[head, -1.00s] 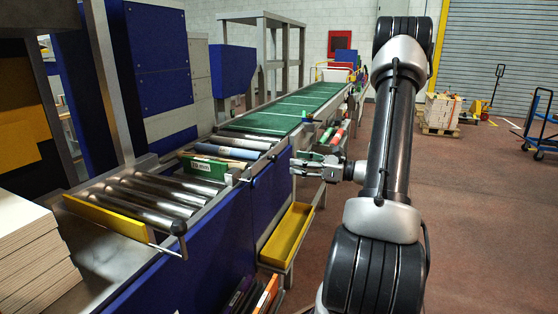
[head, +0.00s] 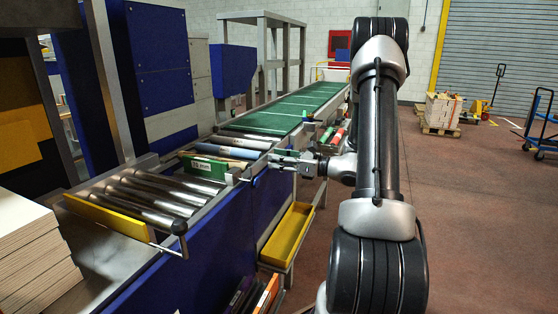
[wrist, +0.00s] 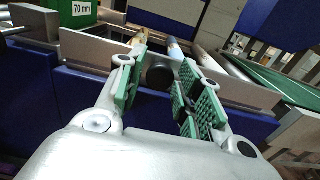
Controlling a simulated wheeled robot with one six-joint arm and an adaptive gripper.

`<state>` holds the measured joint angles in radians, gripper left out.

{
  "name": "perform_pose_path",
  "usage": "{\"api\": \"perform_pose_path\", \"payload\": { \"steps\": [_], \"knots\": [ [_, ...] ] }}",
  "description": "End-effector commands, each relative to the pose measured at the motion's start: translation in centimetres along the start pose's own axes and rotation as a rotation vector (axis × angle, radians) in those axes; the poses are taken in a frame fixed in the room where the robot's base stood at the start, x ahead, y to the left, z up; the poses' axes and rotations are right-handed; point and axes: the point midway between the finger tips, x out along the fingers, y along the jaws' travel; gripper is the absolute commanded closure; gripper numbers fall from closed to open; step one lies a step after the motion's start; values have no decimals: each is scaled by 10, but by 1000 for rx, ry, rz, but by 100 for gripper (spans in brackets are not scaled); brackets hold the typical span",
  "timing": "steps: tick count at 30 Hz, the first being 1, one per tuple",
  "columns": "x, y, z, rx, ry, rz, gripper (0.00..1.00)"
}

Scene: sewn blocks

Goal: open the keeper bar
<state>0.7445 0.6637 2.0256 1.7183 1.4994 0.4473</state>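My gripper (head: 278,160) reaches in from the right, at the near side rail of the roller conveyor. In the wrist view my gripper (wrist: 158,85) is open, its two green-padded fingers apart. A dark round knob or bar end (wrist: 160,74) shows between the fingers, beyond or level with the tips; I cannot tell whether they touch it. It may belong to the keeper bar, which I cannot make out clearly. A green block marked 70 mm (wrist: 72,12) lies to the left; in the head view the green block (head: 206,168) sits across the rollers.
A metal side plate (wrist: 235,88) stands right of the fingers. Bare rollers (head: 148,195) with a yellow end plate (head: 110,217) lie at the near left. A yellow tray (head: 288,235) hangs below the rail. The green belt (head: 290,110) runs off behind.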

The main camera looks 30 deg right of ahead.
Motion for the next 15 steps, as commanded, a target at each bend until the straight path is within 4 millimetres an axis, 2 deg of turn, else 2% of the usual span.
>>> {"api": "perform_pose_path", "payload": {
  "steps": [1, 4, 9, 15],
  "knots": [
    [0, 0, 0, 0, 0, 0, 80],
    [0, 0, 0, 0, 0, 0, 98],
    [0, 0, -2, 2, -16, 1, 99],
    [-3, 0, -9, 4, -150, 1, 99]
  ]
}}
